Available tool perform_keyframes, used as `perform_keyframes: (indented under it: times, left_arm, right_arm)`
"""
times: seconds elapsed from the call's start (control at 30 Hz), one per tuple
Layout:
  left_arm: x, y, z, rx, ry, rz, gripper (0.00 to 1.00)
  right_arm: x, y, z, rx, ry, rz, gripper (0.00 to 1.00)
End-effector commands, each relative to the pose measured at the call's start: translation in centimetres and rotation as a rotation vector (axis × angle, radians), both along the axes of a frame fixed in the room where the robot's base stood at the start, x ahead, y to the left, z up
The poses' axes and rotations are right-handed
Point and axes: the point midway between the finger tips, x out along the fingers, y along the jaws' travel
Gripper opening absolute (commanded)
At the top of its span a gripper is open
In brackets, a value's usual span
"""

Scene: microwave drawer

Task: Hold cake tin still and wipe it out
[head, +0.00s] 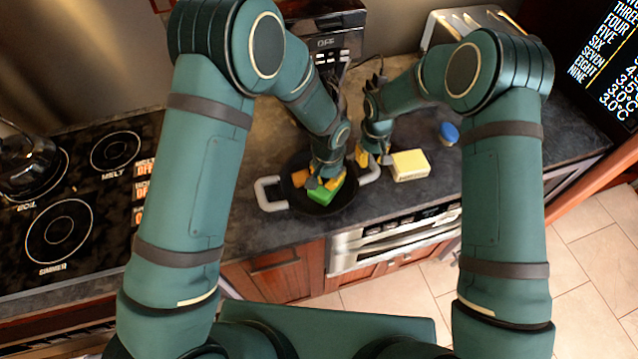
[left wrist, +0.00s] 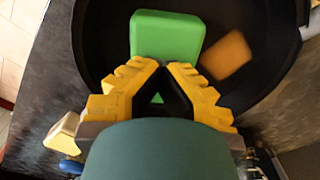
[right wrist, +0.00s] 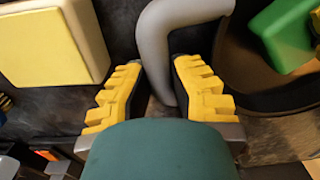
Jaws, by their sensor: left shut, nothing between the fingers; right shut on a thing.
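The black round cake tin (head: 338,208) with grey handles stands on the dark counter. A green sponge-like block (head: 325,193) lies in it; it also shows in the left wrist view (left wrist: 167,36). A small orange block (left wrist: 227,56) lies in the tin beside the green one. My left gripper (head: 326,182) is shut and empty over the tin, its fingertips (left wrist: 161,66) meeting at the green block's near edge; I cannot tell if they touch it. My right gripper (right wrist: 158,75) is shut on the tin's right handle (right wrist: 166,40).
A cream and yellow block (head: 410,164) lies on the counter just right of my right gripper. A blue-topped object (head: 448,132) stands further right. A coffee machine (head: 325,35) and a toaster (head: 470,20) are at the back. The stove (head: 75,190) with a kettle (head: 25,160) is at left.

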Motion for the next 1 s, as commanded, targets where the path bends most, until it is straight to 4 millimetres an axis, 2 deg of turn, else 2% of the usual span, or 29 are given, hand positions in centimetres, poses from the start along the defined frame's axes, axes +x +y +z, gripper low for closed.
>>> perform_keyframes:
  times: [0.1, 0.73, 1.0]
  left_arm:
    - [-0.3, 0.6, -0.2, 0.006, 0.008, 0.003, 0.00]
    - [-0.1, 0.6, 0.7, 0.006, 0.005, 0.004, 0.00]
    - [0.9, 1.6, 0.7, 0.004, 0.002, 0.006, 0.00]
  right_arm:
    - [0.1, -0.1, 0.0, -0.001, -0.002, -0.002, 0.00]
    - [0.1, -0.3, 0.0, -0.002, -0.002, -0.003, 0.00]
    - [0.1, -0.3, 0.0, -0.003, -0.001, -0.003, 0.00]
